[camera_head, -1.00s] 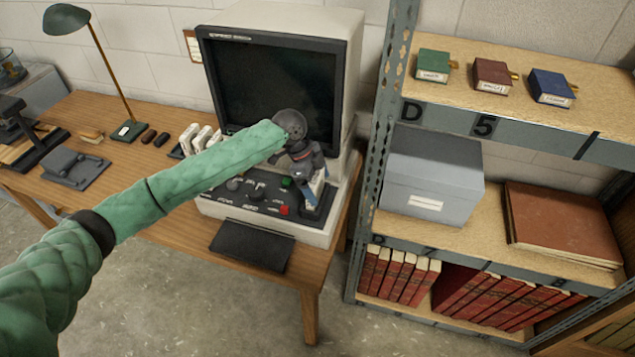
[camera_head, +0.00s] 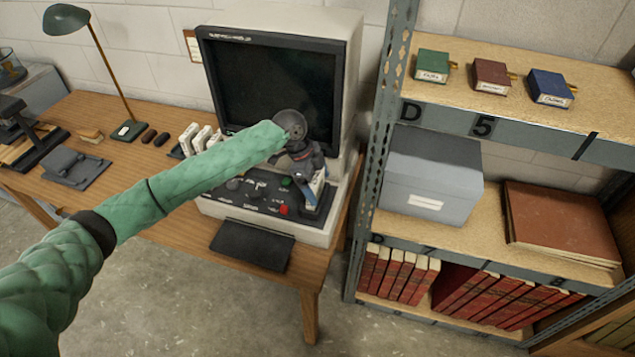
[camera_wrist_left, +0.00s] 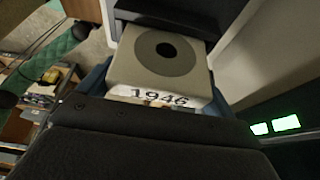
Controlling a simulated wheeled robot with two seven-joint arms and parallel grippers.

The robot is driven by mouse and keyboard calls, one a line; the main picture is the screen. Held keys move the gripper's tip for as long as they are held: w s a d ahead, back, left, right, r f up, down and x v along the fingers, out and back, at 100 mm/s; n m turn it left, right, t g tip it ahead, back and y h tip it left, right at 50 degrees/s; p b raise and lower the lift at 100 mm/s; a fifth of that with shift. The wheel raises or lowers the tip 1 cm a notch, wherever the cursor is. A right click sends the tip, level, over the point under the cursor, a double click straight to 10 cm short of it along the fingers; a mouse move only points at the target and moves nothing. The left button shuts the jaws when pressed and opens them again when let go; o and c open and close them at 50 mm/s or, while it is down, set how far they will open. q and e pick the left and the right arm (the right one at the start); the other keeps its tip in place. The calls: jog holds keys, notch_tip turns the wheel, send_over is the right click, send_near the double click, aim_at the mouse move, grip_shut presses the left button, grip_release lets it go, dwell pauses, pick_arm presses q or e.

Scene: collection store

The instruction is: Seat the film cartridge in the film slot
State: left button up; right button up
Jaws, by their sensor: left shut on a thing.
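The film cartridge (camera_wrist_left: 163,62), pale grey with a round dark hub and a "1946" label, fills the middle of the left wrist view. My left gripper (camera_head: 312,187) is shut on it, with blue fingers along its sides. The film reader (camera_head: 345,75) has a big dark screen and a sloped control panel. The gripper points down at the right end of this panel, over a dark slot block (camera_head: 317,212). The cartridge's far end meets a dark ribbed part in the left wrist view; how far it is inside, I cannot tell. My right gripper is out of view.
Several white cartridges (camera_head: 188,139) stand in a rack left of the reader. A green lamp (camera_head: 66,18) and small items are on the desk (camera_head: 160,212). A metal shelf (camera_head: 376,165) with boxes and red books stands close on the right. A dark flat pad (camera_head: 252,245) lies in front.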

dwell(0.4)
pick_arm(q)
jog(key=shift+f, duration=0.45)
dwell(0.6)
jog(key=o, duration=0.8)
